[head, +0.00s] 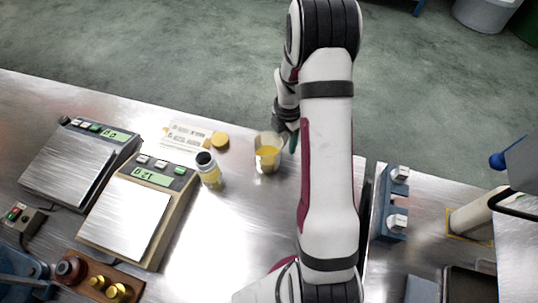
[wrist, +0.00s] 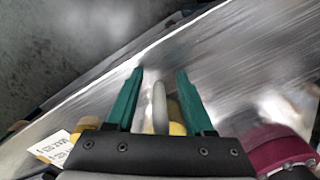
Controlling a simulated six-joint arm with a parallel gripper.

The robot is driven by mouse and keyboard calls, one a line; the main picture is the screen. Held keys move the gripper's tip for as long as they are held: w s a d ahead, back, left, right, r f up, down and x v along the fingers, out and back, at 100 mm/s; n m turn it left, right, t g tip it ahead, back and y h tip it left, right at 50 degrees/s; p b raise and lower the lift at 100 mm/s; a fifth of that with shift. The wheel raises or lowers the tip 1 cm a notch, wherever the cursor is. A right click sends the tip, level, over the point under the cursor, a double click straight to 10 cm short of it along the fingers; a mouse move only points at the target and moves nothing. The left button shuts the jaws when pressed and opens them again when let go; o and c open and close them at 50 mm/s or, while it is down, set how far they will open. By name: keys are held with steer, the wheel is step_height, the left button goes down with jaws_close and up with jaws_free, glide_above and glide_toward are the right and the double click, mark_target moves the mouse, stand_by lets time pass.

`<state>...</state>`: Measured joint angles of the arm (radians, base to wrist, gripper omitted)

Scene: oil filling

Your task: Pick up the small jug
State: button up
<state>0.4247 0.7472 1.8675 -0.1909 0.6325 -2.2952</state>
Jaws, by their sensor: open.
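The small jug (head: 267,153) is a clear vessel holding yellow liquid, upright on the steel table left of my arm. My gripper (head: 291,142) is beside its right side in the head view, mostly hidden by my arm. In the wrist view my gripper (wrist: 160,73) has its two green fingers apart. A pale upright strip, seemingly the jug's handle (wrist: 159,106), shows between them, with yellow liquid just behind. I cannot tell whether a finger touches it.
Two scales (head: 128,215) (head: 78,160) stand further left. A blue fixture (head: 393,205) is right of my arm. The table in front of the jug is clear.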

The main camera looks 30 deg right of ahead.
jaws_close()
stand_by(1.3)
